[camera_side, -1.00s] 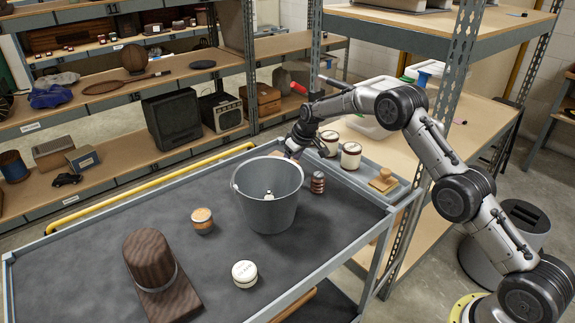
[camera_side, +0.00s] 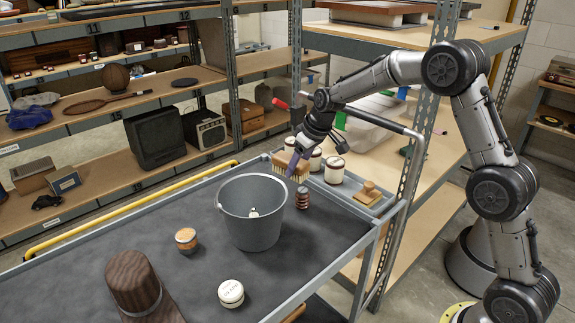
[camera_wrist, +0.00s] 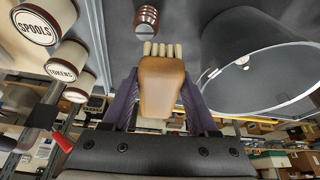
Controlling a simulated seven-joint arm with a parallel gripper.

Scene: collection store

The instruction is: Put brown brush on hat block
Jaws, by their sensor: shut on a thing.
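A brown brush (camera_side: 280,170) with pale bristles is between the purple-grey fingers of my gripper (camera_side: 299,163), which is shut on it. In the side view it is beyond the grey bucket, seemingly above the cart top. In the wrist view the brush's brown back (camera_wrist: 162,86) lies between the fingers (camera_wrist: 160,104), bristles pointing toward the top of the picture. The hat block (camera_side: 133,283), a dark brown wooden dome on a base, stands at the near left of the cart, well apart from my gripper. Its base is partly cut off by the picture edge.
The grey bucket (camera_side: 254,226) stands between my gripper and the hat block. Labelled jars (camera_side: 334,170) and a wooden block (camera_side: 368,193) are at the right end.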

